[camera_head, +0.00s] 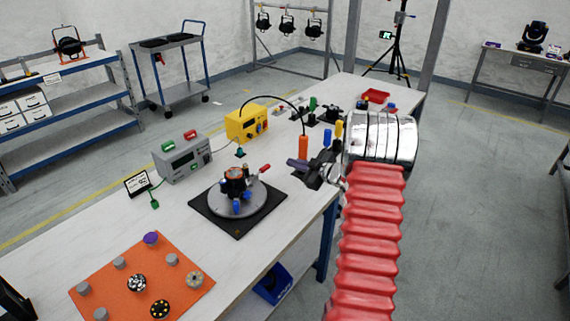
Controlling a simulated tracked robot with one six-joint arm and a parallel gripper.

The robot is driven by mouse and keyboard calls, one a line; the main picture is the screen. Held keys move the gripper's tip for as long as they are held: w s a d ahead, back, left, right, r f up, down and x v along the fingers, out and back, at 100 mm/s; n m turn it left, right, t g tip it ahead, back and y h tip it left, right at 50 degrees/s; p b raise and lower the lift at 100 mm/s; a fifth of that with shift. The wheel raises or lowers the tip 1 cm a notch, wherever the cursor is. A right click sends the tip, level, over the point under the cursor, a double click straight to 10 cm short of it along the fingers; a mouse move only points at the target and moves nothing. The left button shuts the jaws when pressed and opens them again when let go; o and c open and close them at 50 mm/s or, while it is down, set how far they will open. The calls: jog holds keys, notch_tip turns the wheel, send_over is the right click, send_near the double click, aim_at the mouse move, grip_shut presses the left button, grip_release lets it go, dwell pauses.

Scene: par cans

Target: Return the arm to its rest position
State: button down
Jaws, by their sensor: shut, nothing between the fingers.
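My arm rises from the bottom of the view, with red ribbed bellows and a shiny metal section above it. My gripper (296,164) is dark and points left from the arm, over the right part of the workbench (100,238). Its fingers look shut, with nothing seen between them. An orange cylinder (303,146) stands just behind the gripper in the picture; I cannot tell the gap between them. Part of the wrist is hidden behind the metal section.
A round fixture (238,205) on a black mat is left of my gripper. A grey instrument (182,158) and yellow box (246,123) stand behind it. An orange mat (125,265) with several small pucks lies front left. Open floor (470,220) lies right of the bench.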

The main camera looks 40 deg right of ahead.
jog(key=shift+s+d+r, duration=0.2)
jog(key=shift+s, duration=0.45)
